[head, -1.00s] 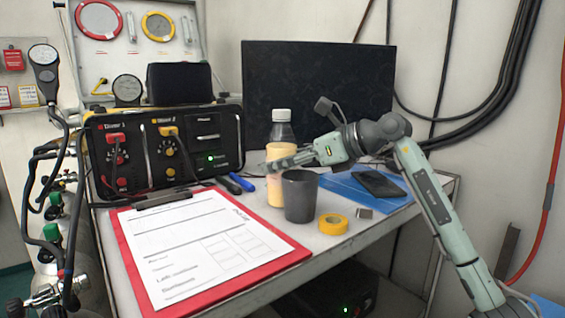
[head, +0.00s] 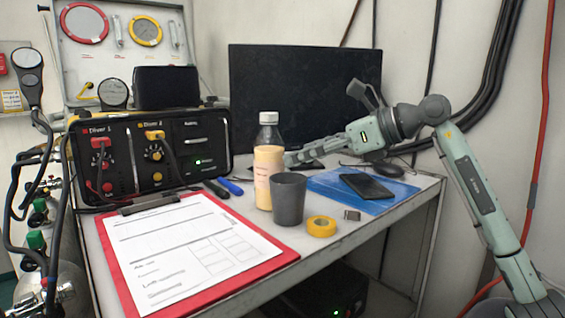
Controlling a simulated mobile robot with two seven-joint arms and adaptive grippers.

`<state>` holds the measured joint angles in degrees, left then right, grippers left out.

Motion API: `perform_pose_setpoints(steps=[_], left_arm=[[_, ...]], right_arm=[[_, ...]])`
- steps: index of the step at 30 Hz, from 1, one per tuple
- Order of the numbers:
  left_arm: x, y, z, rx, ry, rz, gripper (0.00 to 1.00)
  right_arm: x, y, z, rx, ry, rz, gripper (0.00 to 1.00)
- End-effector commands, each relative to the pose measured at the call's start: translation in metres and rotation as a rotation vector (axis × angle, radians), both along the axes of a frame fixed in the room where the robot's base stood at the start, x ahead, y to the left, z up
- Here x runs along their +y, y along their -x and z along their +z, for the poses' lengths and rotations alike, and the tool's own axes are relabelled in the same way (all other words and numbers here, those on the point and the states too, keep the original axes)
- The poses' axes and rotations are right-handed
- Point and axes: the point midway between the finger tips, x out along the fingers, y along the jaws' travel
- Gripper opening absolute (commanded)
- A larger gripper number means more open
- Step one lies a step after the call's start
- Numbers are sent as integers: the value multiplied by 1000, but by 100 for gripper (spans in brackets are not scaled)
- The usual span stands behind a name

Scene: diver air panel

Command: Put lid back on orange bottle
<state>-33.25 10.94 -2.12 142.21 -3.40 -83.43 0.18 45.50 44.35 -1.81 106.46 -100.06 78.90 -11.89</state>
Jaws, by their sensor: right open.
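The orange bottle (head: 269,180) stands upright on the table behind the dark cup, clear at the neck with pale orange contents below. A whitish lid (head: 268,118) sits on its mouth and looks level; I cannot tell how tight it is. My right gripper (head: 291,159) is open and empty, just right of the bottle at about its upper middle. Its fingers point left toward the bottle, with a small gap in the picture. My left gripper is not in view.
A dark grey cup (head: 287,199) stands close in front of the bottle. Yellow tape (head: 321,226), a blue folder (head: 345,190) with a phone (head: 367,187), and a red clipboard (head: 262,277) lie around. The diver panel (head: 150,150) and a monitor (head: 300,100) stand behind.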

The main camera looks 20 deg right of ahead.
Motion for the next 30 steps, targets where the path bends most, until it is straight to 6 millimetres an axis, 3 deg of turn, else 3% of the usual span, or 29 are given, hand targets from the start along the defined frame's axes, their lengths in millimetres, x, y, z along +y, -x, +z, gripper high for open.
perform_pose_setpoints(steps=[9,30], left_arm=[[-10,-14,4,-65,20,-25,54],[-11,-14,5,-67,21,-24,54]], right_arm=[[-20,23,12,1,2,0,74],[-20,23,13,0,1,1,74]])
